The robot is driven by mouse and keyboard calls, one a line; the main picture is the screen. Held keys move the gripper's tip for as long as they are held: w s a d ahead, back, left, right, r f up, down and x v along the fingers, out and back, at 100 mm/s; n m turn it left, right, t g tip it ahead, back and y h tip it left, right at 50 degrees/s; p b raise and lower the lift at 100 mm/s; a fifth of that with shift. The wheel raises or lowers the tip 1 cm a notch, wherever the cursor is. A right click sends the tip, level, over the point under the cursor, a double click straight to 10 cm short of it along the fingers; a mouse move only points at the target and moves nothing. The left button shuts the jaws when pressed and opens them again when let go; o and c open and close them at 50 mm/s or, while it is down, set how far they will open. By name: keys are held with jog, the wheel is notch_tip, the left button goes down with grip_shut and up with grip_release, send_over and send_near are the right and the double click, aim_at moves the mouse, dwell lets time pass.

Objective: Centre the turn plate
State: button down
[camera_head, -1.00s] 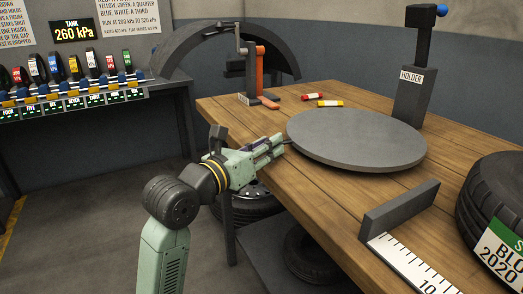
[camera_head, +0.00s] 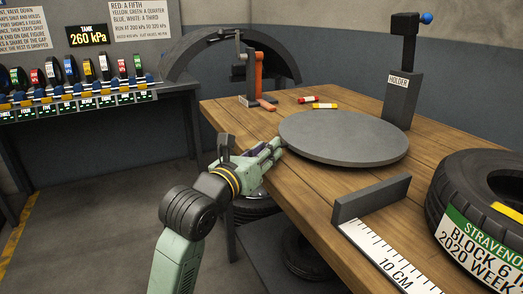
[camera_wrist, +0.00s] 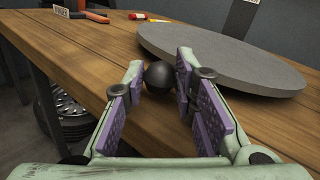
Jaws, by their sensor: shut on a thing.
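The turn plate (camera_head: 343,138) is a round grey disc lying on the wooden bench (camera_head: 290,185). It also shows in the wrist view (camera_wrist: 220,58). My gripper (camera_head: 279,147) is at the plate's near left edge, over the bench's left edge. In the wrist view my gripper (camera_wrist: 160,72) has its purple-padded fingers on either side of a dark round knob (camera_wrist: 159,76) and is shut on it. The knob is just left of the plate's rim; whether it is joined to the plate is hidden. In the head view the fingers hide the knob.
A grey bar (camera_head: 371,199) with a ruler (camera_head: 385,255) lies at the bench's front. The holder (camera_head: 403,98) is at the back right. Red and yellow cylinders (camera_head: 318,103) and an orange-handled tool (camera_head: 259,75) are at the back.

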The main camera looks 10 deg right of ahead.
dwell(0.3)
jog(key=c, duration=1.3)
grip_release()
jog(key=v, duration=1.2)
